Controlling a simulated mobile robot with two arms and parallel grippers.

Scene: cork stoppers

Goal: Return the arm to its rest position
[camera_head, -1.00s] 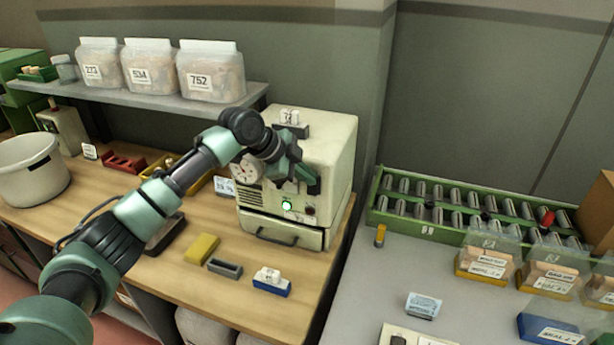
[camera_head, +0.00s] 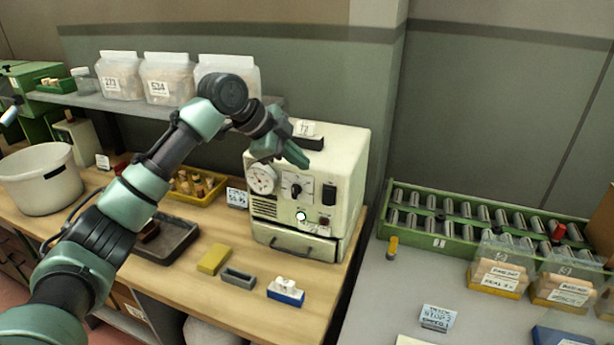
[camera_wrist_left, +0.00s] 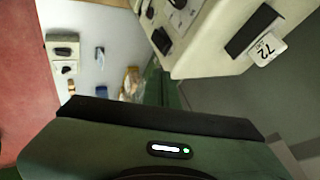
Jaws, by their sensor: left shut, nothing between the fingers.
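My left arm comes in from the left in the head view and bends over at its elbow. My left gripper (camera_head: 293,150) is shut and empty, in front of the upper front of the cream-coloured machine (camera_head: 343,165), above its dial and knob. I cannot tell whether it touches the machine. In the left wrist view the machine (camera_wrist_left: 210,50) is close by at the top. A round lamp (camera_head: 300,216) on the machine's front is lit white. My right gripper is not in view.
A shelf (camera_head: 150,108) with clear bags (camera_head: 168,80) stands behind my arm. The wooden bench holds a white pot (camera_head: 42,180), a yellow tray (camera_head: 205,200), a yellow block (camera_head: 214,258) and a blue-based block (camera_head: 286,292). A green roller rack (camera_head: 470,238) is at right.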

